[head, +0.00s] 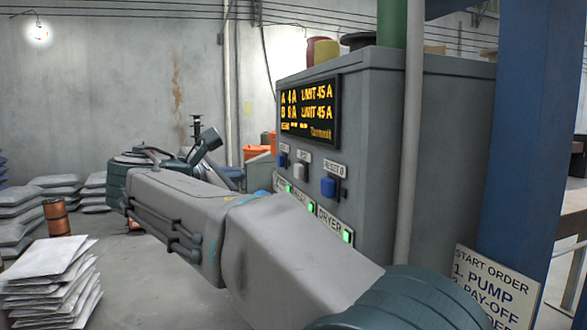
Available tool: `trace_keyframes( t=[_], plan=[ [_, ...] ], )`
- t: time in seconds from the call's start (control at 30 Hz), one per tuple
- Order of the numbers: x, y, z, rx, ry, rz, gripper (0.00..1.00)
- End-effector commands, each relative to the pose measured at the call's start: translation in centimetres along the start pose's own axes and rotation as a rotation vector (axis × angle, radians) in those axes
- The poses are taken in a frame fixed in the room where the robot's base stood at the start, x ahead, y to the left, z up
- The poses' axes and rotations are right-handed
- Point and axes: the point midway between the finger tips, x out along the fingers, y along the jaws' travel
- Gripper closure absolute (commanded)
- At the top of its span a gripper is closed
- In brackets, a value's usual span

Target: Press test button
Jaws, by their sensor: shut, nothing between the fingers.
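A grey control cabinet (385,150) stands at the centre right in the head view. The right label seems to read RESET; the other two are too small to read surely. A display (310,111) above them shows amber text with "LIMIT 45 A" on two lines. My arm crosses in front of the cabinet's lower part and bends at the left.
Green lamps (347,236) with labels, one reading DRYER, sit below the buttons, partly behind my arm. A pale pipe (409,160) and blue post (522,130) stand at the right. Stacked sacks (50,268) and a copper spool (56,216) are at the left.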

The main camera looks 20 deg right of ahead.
Motion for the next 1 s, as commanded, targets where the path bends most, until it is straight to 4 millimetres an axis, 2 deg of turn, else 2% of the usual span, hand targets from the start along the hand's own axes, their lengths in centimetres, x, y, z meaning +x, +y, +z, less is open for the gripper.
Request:
trace_keyframes(
  t=[0.37,1.0],
  plan=[
    [0.3,-0.4,0.2,0.002,0.000,-0.001,1.00],
    [5.6,-4.2,4.0,0.003,0.001,-0.002,1.00]
  ],
)
